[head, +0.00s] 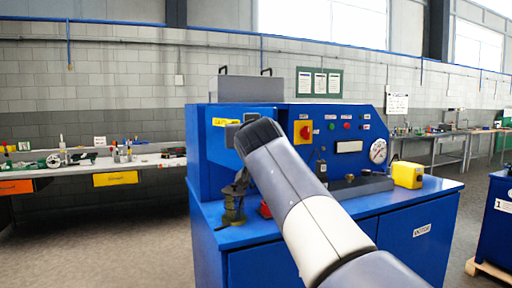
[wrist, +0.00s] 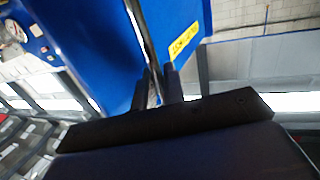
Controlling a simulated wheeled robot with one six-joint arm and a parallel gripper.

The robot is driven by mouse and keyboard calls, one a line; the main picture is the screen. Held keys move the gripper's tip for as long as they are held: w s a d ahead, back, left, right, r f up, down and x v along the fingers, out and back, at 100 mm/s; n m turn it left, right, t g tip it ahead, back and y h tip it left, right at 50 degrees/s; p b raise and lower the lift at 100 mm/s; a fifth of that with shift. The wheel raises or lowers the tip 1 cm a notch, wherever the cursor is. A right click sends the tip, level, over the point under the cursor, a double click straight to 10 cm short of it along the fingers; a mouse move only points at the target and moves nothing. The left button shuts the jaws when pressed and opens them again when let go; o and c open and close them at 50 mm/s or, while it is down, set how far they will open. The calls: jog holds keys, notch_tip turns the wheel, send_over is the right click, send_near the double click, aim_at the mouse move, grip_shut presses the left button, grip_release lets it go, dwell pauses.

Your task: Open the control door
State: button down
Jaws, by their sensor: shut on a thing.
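The control door, a blue panel with a yellow label (wrist: 185,42), fills the upper middle of the wrist view. The yellow label also shows in the head view (head: 225,122), on the upper left of the blue machine (head: 203,150). My gripper (wrist: 159,82) is at the edge of this panel, its two dark fingers close together and shut on a thin part there. Whether that part is a handle or the door's edge I cannot tell. A narrow light strip runs between the labelled panel and the blue surface to its left. In the head view my arm hides the fingers.
The control panel has a red-and-yellow switch (head: 303,132) and a round gauge (head: 378,151). A dark green fixture (head: 233,205) stands on the machine's ledge below my gripper, with a yellow box (head: 407,174) to the right. Grey floor (head: 130,240) lies open at left.

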jog(key=s+a+m+h+b, duration=0.2)
jog(key=a+h, duration=0.4)
jog(key=a, duration=0.3)
jog(key=shift+s+f+m+g+b, duration=0.3)
jog(key=shift+s+f+m+b, duration=0.15)
jog(key=shift+m, duration=0.65)
jog(key=c, duration=1.9)
grip_release()
jog(key=shift+c, duration=0.2)
jog(key=o, duration=0.3)
jog(key=shift+s+d+r, duration=0.1)
jog(key=shift+s+r, duration=0.05)
jog(key=shift+r, duration=0.1)
